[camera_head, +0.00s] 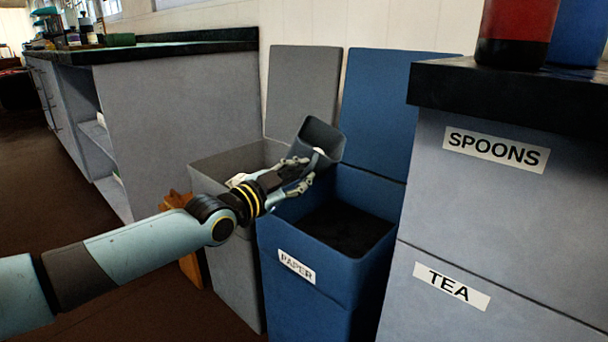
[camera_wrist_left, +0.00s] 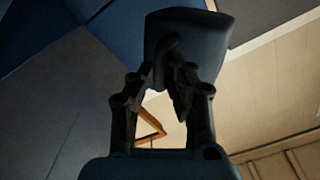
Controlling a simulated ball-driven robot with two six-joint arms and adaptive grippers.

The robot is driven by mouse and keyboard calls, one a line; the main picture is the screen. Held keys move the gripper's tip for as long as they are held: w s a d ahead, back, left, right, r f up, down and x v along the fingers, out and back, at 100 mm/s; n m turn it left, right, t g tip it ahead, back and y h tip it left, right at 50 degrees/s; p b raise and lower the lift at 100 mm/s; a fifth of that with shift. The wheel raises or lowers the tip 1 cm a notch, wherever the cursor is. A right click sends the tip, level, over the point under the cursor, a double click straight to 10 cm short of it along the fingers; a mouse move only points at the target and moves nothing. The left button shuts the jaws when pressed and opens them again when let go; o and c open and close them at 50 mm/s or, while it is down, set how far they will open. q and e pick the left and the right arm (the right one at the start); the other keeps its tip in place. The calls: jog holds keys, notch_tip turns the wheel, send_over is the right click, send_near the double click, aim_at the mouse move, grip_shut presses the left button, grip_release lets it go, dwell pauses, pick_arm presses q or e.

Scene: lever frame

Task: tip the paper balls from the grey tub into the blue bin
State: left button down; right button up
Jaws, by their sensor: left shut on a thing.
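My left gripper (camera_head: 305,174) is shut on the small grey tub (camera_head: 323,136) and holds it above the rear left part of the blue bin. The tub is tilted. A small white spot shows at its lower edge by my fingers; I cannot tell if it is a paper ball. The blue bin (camera_head: 325,262), labelled PAPER, is open with its lid raised behind. Its inside is dark, and I make out no paper balls there. In the left wrist view my fingers (camera_wrist_left: 170,80) grip the tub (camera_wrist_left: 188,38); its contents are hidden. My right gripper is out of view.
A grey bin (camera_head: 236,282) with a raised lid stands left of the blue bin. A cabinet (camera_head: 490,215) labelled SPOONS and TEA stands close on the right, with a red container (camera_head: 516,25) on top. A counter (camera_head: 180,120) stands at back left.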

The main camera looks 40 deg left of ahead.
pick_arm(q)
jog(key=shift+a+f+m+b, duration=0.4)
jog(key=shift+f+m, duration=0.2)
jog(key=shift+m, duration=0.5)
jog(key=shift+a+f+m, duration=0.25)
jog(key=shift+f+m, duration=0.1)
jog(key=shift+m, duration=0.45)
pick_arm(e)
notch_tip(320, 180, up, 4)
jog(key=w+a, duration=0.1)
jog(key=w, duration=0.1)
pick_arm(q)
jog(key=shift+a+f+m+p, duration=0.15)
jog(key=shift+m+p, duration=0.55)
jog(key=shift+m, duration=1.6)
jog(key=shift+a+f+m+p, duration=0.15)
jog(key=shift+m+p, duration=0.55)
jog(key=shift+m, duration=1.6)
jog(key=shift+a+f+m+p, duration=0.2)
jog(key=shift+m+p, duration=0.5)
jog(key=shift+m, duration=1.6)
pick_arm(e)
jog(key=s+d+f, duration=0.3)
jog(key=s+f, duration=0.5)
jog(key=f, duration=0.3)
pick_arm(q)
jog(key=shift+r, duration=0.1)
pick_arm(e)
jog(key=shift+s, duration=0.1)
